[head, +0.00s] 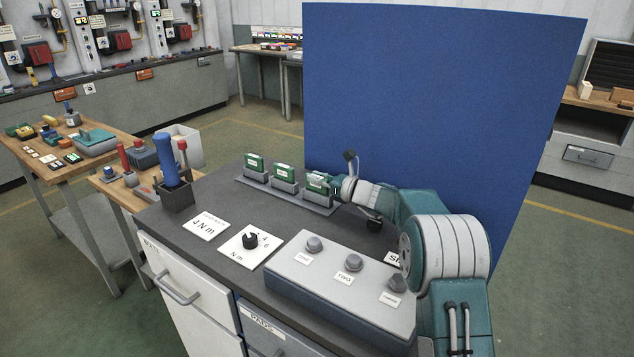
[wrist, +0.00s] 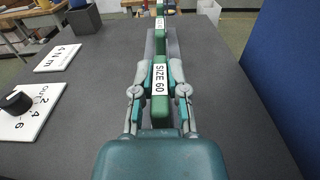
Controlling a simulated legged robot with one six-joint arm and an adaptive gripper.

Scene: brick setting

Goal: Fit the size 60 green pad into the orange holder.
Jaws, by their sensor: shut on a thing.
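The green pad (wrist: 161,110) has a white label reading "SIZE 60" and stands upright between my fingers in the wrist view. My gripper (wrist: 160,72) is shut on it, one finger on each side. In the head view my gripper (head: 331,184) is at the right end of a row of green pads, at the pad nearest it (head: 317,178). That pad is at its grey holder; I cannot tell whether it is lifted from it. I cannot make out an orange holder in either view.
Two more green pads (head: 254,161) (head: 283,171) stand in grey holders on a grey strip. A blue panel (head: 440,90) rises close behind my arm. A button box (head: 340,290), dial card (head: 250,243) and blue-handled tool (head: 168,160) share the bench.

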